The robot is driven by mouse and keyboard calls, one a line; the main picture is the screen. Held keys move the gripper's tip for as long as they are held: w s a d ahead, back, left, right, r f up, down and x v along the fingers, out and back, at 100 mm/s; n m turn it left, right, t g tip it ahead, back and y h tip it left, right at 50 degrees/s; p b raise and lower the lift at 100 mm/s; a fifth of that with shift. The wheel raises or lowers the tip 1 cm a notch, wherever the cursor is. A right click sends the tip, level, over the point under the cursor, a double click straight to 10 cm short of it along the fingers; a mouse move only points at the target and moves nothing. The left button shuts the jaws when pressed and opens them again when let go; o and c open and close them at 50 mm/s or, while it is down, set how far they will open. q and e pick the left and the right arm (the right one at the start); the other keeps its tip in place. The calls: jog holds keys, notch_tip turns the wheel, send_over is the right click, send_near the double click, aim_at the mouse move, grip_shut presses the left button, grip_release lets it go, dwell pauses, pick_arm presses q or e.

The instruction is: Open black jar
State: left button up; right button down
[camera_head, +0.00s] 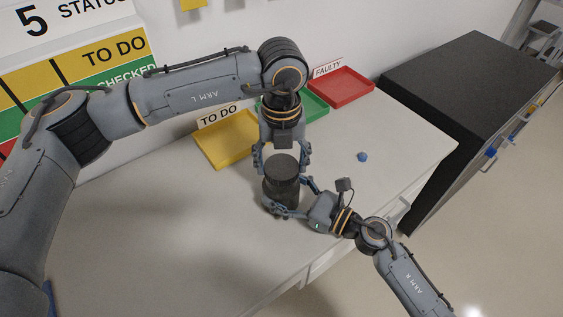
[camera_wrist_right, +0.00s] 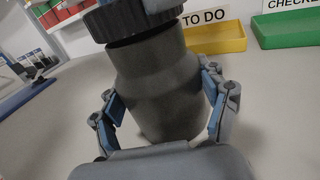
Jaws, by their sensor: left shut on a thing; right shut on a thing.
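The black jar (camera_head: 279,193) stands upright on the grey worktop in the head view. Its dark, ribbed lid (camera_wrist_right: 130,22) is at the top of the right wrist view, over the jar's neck. My right gripper (camera_head: 290,199) comes from the lower right and is shut on the jar body. Its two blue-padded fingers flank the body in the right wrist view (camera_wrist_right: 163,95).
Behind the jar are a yellow tray (camera_head: 226,160) by a TO DO sign, a green tray (camera_head: 315,108) and a red tray (camera_head: 342,88). A small blue object (camera_head: 362,157) lies to the right. A dark cabinet (camera_head: 450,75) stands beyond the worktop's right edge. The left worktop is mostly clear.

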aim_at(281, 166)
pick_arm(q)
jog(key=shift+r, duration=2)
pick_arm(e)
grip_release()
jog(key=shift+d, duration=0.1)
